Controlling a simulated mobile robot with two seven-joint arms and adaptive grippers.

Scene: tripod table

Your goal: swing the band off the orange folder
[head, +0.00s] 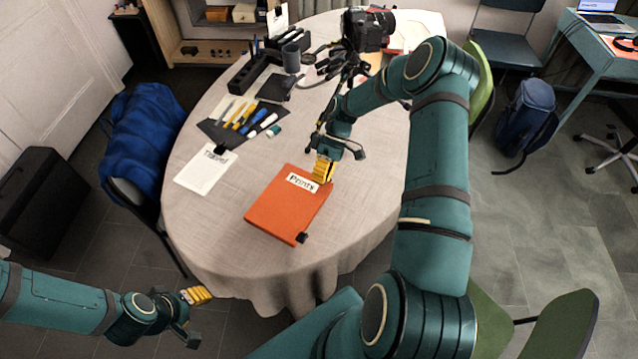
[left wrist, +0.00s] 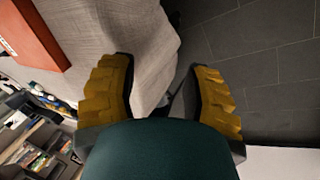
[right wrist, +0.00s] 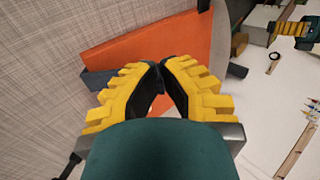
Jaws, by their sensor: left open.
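The orange folder (head: 283,212), labelled "Prints", lies flat near the front of the table. It also shows in the right wrist view (right wrist: 185,42), and its edge shows in the left wrist view (left wrist: 32,38). My right gripper (head: 322,170) is over the folder's far right end, pointing down, with its fingertips together (right wrist: 160,76). Pieces of a dark band (right wrist: 97,80) show on both sides of the fingertips, in line with them; the middle is hidden behind the fingers. My left gripper (head: 198,315) is open and empty, off the table's front left edge.
A black clip (head: 302,237) is at the folder's near corner. A "Travel" clipboard (head: 206,170), a dark mat with pens (head: 240,120) and a camera on a tripod (head: 367,30) share the table. A chair with a blue cover (head: 140,140) stands left.

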